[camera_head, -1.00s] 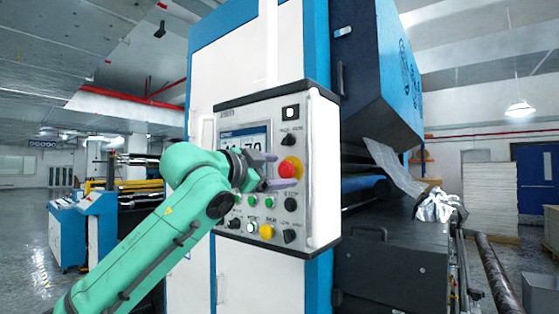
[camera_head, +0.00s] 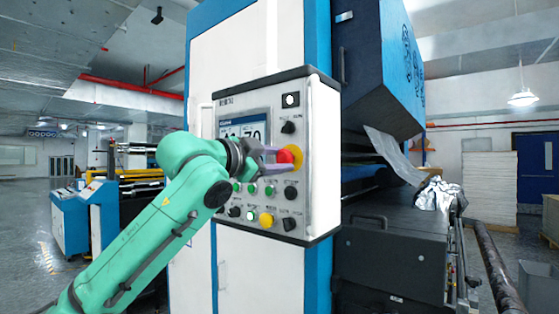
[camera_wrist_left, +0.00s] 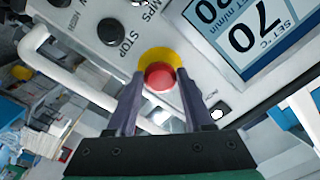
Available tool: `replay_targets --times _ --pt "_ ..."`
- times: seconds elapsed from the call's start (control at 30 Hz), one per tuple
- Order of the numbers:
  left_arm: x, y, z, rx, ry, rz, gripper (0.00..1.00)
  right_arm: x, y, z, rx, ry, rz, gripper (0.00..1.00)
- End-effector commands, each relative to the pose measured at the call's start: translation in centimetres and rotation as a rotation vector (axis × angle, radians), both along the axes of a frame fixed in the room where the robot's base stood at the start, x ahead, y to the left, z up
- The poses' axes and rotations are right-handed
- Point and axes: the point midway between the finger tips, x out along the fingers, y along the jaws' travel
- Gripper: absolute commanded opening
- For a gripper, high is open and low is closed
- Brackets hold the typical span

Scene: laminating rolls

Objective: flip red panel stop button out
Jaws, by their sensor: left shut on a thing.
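The red stop button (camera_head: 285,156) sits on a yellow ring on the white control panel (camera_head: 323,165), right of the display. In the left wrist view the red button (camera_wrist_left: 159,76) lies between the two fingertips, with its yellow ring (camera_wrist_left: 158,56) behind it. My left gripper (camera_head: 281,158) is at the panel, its purple-grey fingers on either side of the button; in the wrist view the fingers (camera_wrist_left: 158,82) are closed against its sides. Part of the yellow ring is hidden by the fingers. My right gripper is not in view.
Below the button are green buttons (camera_head: 253,189), a yellow button (camera_head: 266,220) and black knobs (camera_head: 291,193). The display (camera_head: 245,133) is left of the button. A white bar handle (camera_wrist_left: 75,80) runs beside the panel in the wrist view.

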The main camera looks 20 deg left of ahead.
Motion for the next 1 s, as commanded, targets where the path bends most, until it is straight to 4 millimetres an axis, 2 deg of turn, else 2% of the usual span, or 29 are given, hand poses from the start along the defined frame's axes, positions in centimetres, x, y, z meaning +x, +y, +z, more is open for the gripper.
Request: replay_targets --times 0.07,0.1,0.17,0.2,0.57,0.67,0.8,1.0 --pt "0.0 0.0 -0.2 0.002 0.005 0.0 0.0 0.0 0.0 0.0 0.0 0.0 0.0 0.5" --pt "0.1 0.0 -0.2 0.002 0.005 0.0 0.55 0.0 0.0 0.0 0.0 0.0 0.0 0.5" --pt "0.1 0.0 -0.2 0.002 0.006 0.001 0.78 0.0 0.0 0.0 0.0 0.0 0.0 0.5" --pt "0.1 0.0 -0.2 0.002 0.005 0.0 0.82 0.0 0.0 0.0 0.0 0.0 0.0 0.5" --pt "-0.5 0.2 -0.3 0.0 0.002 0.0 0.82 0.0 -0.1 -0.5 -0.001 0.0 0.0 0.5" --pt "-2.2 0.9 -0.5 0.001 -0.001 0.001 0.82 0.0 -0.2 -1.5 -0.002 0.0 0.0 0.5" --pt "-6.0 2.4 -0.7 0.002 -0.002 0.001 0.82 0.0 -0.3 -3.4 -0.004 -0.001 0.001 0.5" --pt "-11.3 4.5 -0.5 0.002 -0.001 0.002 0.82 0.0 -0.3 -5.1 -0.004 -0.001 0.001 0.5"
